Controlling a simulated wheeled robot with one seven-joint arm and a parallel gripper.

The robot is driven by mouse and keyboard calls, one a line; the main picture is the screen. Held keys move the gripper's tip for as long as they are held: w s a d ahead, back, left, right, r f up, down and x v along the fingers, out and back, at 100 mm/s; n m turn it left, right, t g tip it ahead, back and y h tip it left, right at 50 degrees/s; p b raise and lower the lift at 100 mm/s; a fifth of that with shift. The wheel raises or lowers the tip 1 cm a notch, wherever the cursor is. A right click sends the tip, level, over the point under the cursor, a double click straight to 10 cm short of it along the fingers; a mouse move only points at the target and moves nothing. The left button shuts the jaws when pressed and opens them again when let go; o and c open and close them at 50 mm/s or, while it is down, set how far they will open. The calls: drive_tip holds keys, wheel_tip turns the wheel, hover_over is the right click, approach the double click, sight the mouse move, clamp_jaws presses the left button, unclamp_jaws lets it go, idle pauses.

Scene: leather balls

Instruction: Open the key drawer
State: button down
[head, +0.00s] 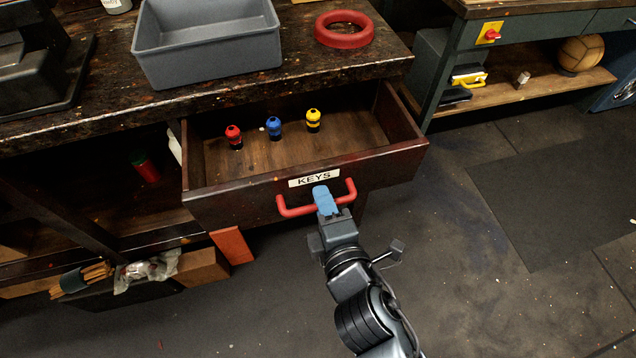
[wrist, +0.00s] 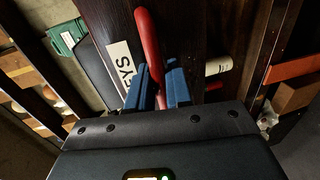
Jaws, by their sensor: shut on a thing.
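The key drawer (head: 240,197) is pulled well out from the workbench in the head view, and its label reads KEYS (head: 314,178). Its red bar handle (head: 296,211) runs across the front below the label; it also shows in the wrist view (wrist: 147,45). My gripper (head: 325,200) has blue fingers and is shut on the middle of the handle. In the wrist view the gripper (wrist: 160,90) has a finger on each side of the red bar. Inside the drawer stand a red key piece (head: 234,137), a blue one (head: 274,128) and a yellow one (head: 313,121).
A grey bin (head: 207,55) and a red ring (head: 343,30) lie on the bench top. Below the drawer are a shelf with boxes and a red-brown block (head: 232,245). A second bench (head: 520,85) stands at right. The floor in front is clear, with a dark mat (head: 560,190).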

drive_tip(key=shift+f+v, duration=0.2)
drive_tip(key=shift+v, duration=0.75)
drive_tip(key=shift+f+v, duration=0.2)
drive_tip(key=shift+v, duration=0.75)
drive_tip(key=shift+f+v, duration=0.2)
drive_tip(key=shift+v, duration=0.75)
drive_tip(key=shift+s, duration=0.1)
drive_tip(key=c, duration=1.2)
unclamp_jaws()
drive_tip(key=b+v, duration=0.1)
drive_tip(key=v, duration=0.6)
drive_tip(key=shift+s+d, duration=0.2)
drive_tip(key=shift+s, duration=0.15)
